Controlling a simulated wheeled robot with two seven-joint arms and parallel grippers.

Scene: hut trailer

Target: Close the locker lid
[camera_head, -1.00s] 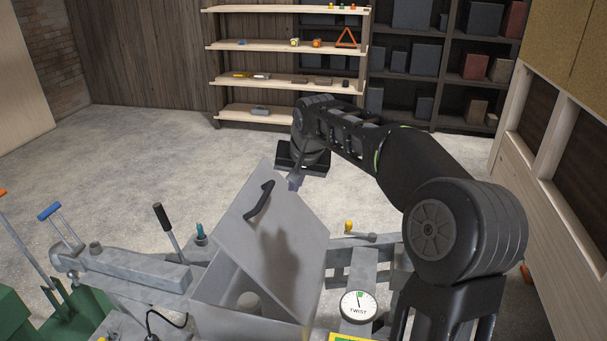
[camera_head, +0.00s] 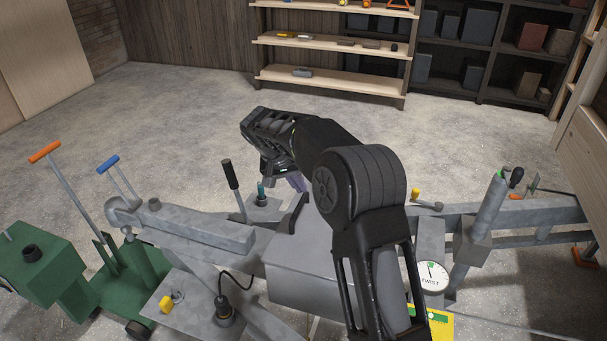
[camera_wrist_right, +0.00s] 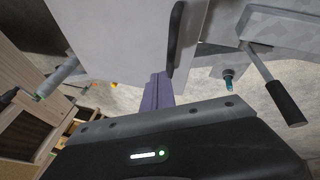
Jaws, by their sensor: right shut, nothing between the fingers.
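The locker (camera_head: 305,292) is a grey metal box in the middle of the head view. Its lid (camera_head: 300,248) is low over the box, with no open gap visible along the near edge. My right arm covers the lid's right part, so I cannot tell whether it lies fully flush. The black handle (camera_head: 294,214) is on the lid's left side. My right gripper (camera_head: 297,182) is shut and empty at the lid's far side, beside the handle. In the right wrist view its purple fingers (camera_wrist_right: 157,92) overlap the lid's edge (camera_wrist_right: 120,40); contact is unclear. My left gripper is not in view.
A black-handled lever (camera_head: 231,176) stands left of the locker. A green wheeled unit (camera_head: 40,265) is farther left. A round TWIST dial (camera_head: 431,276) and an upright grey cylinder (camera_head: 486,215) are on the right. The floor beyond is clear up to the shelves (camera_head: 330,84).

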